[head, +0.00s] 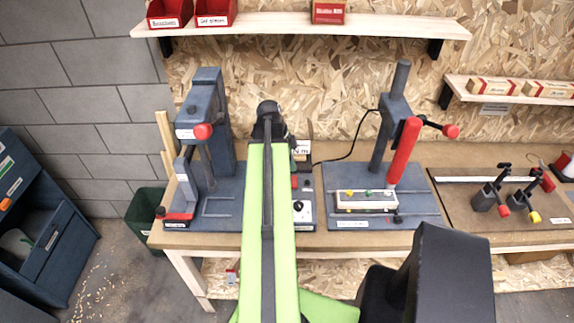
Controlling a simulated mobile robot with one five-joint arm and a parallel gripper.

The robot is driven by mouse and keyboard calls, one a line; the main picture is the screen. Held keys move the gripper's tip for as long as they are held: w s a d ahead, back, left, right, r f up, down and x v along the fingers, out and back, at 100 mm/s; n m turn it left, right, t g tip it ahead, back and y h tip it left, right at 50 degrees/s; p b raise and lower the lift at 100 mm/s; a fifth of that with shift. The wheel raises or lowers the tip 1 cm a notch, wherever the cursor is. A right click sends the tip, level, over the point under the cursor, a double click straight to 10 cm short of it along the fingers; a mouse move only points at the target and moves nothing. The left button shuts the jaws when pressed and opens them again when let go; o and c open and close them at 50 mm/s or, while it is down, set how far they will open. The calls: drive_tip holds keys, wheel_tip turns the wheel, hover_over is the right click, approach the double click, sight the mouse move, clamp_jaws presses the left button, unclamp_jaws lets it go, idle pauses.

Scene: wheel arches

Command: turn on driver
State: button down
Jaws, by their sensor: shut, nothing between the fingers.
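The red driver (405,152) hangs on a dark stand (384,140) at the right of the bench, its tip over a pale fixture with small coloured parts. A black cable runs left from the stand. My gripper (268,110) is shut and empty, at the far end of my arm, above and behind the box. Whether it touches anything cannot be told.
A dark press (206,130) with a red knob stands left of my arm. Toggle clamps (490,195) sit on a board at the right. A shelf (285,23) with red bins runs above. A green bin (146,215) stands on the floor left of the bench (200,241).

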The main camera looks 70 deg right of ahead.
sight(295, 179)
drive_tip(key=b+x, duration=0.1)
drive_tip(key=x, duration=0.1)
drive_tip(key=b+x, duration=0.1)
drive_tip(key=w+b+x, duration=0.1)
drive_tip(key=b+x, duration=0.1)
drive_tip(key=shift+f, duration=0.5)
drive_tip(key=shift+d+f+b, duration=0.25)
drive_tip(key=shift+f+b, duration=0.15)
drive_tip(key=shift+b, duration=0.15)
drive_tip(key=shift+a+r, duration=0.2)
drive_tip(key=shift+r, duration=0.05)
drive_tip(key=shift+f, duration=0.1)
drive_tip(key=shift+s+a, duration=0.3)
drive_tip(key=shift+a, duration=0.45)
